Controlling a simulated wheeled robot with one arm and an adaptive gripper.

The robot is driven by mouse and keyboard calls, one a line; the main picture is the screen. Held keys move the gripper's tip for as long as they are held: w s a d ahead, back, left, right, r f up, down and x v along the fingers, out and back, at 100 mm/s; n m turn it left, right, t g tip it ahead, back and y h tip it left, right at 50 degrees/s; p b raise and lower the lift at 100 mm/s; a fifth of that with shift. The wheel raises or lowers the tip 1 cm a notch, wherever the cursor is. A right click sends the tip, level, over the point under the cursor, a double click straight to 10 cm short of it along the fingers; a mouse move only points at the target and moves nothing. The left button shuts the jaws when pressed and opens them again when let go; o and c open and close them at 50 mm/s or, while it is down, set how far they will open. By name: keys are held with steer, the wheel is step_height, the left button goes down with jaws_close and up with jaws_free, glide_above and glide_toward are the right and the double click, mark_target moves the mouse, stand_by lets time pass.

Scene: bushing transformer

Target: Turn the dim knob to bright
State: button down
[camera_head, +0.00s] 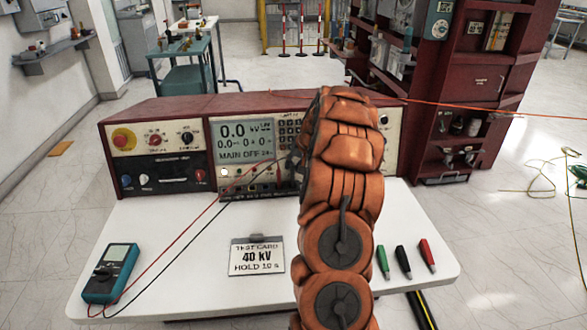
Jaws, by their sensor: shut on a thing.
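The test console (160,104) stands at the back of the white table, with a red frame and pale panels. Its display (245,140) reads 0.0 kV and MAIN OFF. Two dials, one red (155,140) and one dark (187,138), show on the left panel. A dark knob (383,118) shows at the right panel's edge, beside my arm. I cannot read a dim label on any knob. My orange arm reaches up in front of the console's right half and hides much of that panel. My gripper is hidden behind the arm, so its contact with a knob cannot be seen.
A teal multimeter (111,273) lies at the table's left, with red and black leads running to the console. A test card (257,256) reads 40 kV, HOLD 10 s. Green, black and red probes (403,262) lie right of my arm.

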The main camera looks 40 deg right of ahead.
steer(key=shift+s+d+f+m+t+y+b, duration=0.1)
steer(key=shift+f+m+t+y+b, duration=0.1)
steer(key=shift+m+t+y+b, duration=0.65)
steer(key=shift+r+n+b, duration=0.1)
steer(key=shift+n+b, duration=0.15)
steer(key=shift+b, duration=0.05)
steer(key=c, duration=0.9)
jaws_free()
steer(key=v, duration=1.2)
steer(key=shift+r, duration=0.1)
